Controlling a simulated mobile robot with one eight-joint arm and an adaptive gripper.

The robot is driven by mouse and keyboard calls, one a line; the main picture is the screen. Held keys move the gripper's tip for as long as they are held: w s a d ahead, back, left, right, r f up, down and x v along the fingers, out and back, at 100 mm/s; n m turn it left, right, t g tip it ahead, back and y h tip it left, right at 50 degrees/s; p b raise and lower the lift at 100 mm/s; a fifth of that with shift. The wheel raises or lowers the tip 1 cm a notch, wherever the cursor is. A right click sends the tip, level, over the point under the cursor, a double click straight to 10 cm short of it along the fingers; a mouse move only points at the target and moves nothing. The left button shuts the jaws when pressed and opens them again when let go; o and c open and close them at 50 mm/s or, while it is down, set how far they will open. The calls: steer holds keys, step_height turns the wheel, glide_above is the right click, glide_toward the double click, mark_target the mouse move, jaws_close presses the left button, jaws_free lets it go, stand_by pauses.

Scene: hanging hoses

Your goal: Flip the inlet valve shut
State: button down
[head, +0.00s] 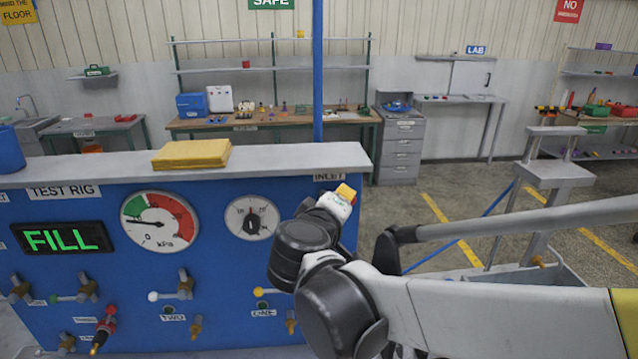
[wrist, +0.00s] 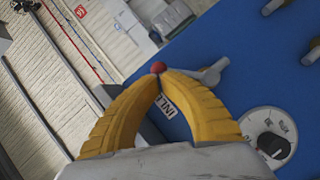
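The inlet valve (wrist: 212,74) shows in the wrist view as a grey fitting on the blue panel, beside the INLET label (wrist: 167,106). A red ball knob (wrist: 157,67), apparently its handle end, sits right at my fingertips. My gripper (wrist: 158,74) has its two yellow fingers closed together at the tips; the knob peeks out just past them, touching or nearly so. I cannot tell whether it is pinched. In the head view my gripper (head: 346,192) is at the panel's upper right, under the INLET label (head: 328,176); my arm hides the valve there.
The blue test rig (head: 200,275) carries a FILL display (head: 63,239), a kPa gauge (head: 159,221), a smaller dial (head: 251,218) and several lower valves. A yellow pad (head: 192,154) lies on its top ledge. A grey stand (head: 553,178) is at the right.

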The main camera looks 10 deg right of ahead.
steer(key=shift+d+f+m+g+y+p, duration=0.3)
steer(key=shift+d+f+m+y+p, duration=0.25)
steer(key=shift+d+m+y, duration=0.4)
steer(key=shift+d+f+m+y, duration=0.25)
steer(key=shift+f+m, duration=0.25)
steer(key=shift+m, duration=0.35)
steer(key=shift+d+f, duration=0.15)
steer(key=shift+f, duration=0.3)
stand_by(0.6)
